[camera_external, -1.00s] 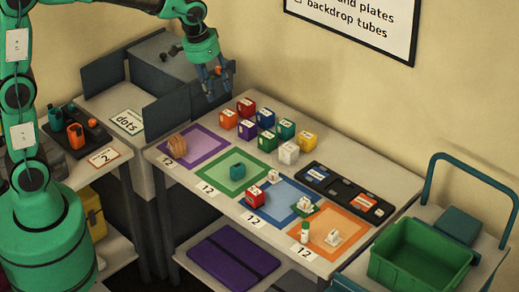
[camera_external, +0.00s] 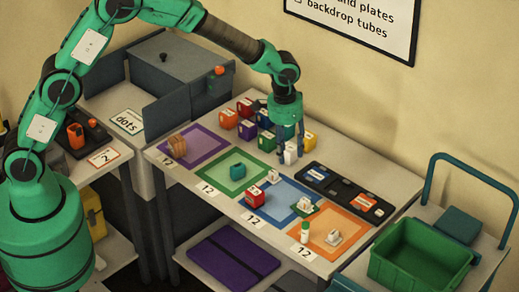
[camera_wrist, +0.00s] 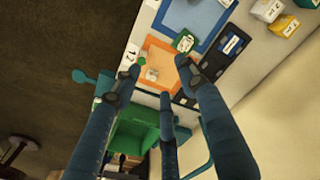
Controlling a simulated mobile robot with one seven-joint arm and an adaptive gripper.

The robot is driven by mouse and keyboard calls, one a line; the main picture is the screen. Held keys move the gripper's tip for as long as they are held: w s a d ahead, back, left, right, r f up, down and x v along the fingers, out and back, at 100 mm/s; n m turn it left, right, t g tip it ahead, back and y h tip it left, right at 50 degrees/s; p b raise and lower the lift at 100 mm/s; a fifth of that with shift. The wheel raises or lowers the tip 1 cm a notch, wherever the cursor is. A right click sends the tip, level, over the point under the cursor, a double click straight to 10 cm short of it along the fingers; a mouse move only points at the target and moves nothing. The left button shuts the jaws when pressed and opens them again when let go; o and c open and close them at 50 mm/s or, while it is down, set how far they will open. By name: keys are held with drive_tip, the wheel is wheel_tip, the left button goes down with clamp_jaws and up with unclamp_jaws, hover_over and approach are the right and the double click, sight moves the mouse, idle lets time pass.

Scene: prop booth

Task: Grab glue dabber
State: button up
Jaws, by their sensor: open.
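The glue dabber appears to be the small white bottle with a green band (camera_external: 304,232), upright at the left front edge of the orange-framed square (camera_external: 322,247). I cannot pick the bottle out clearly in the wrist view, where a finger is close to that area. My gripper (camera_external: 291,156) is open and empty, pointing down over the back of the table near a white block (camera_external: 289,158). It is apart from the bottle, behind it. In the wrist view my gripper's fingers (camera_wrist: 162,78) are spread, with the orange square (camera_wrist: 155,50) beyond them.
A small white item (camera_external: 333,237) sits on the orange square. A white piece on a green base (camera_external: 304,207) and a red block (camera_external: 255,196) stand nearby. A black tray (camera_external: 345,190) lies at the back right. Several coloured blocks stand near my gripper. A green bin (camera_external: 418,268) is at right.

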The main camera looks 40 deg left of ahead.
drive_tip(key=p, duration=0.2)
hover_over(308, 228)
wheel_tip(308, 228, down, 11)
drive_tip(key=shift+m+g, duration=0.3)
drive_tip(key=shift+a+f, duration=0.1)
drive_tip(key=shift+f, duration=4.15)
drive_tip(key=shift+f, duration=0.1)
drive_tip(key=shift+f, duration=2.5)
clamp_jaws()
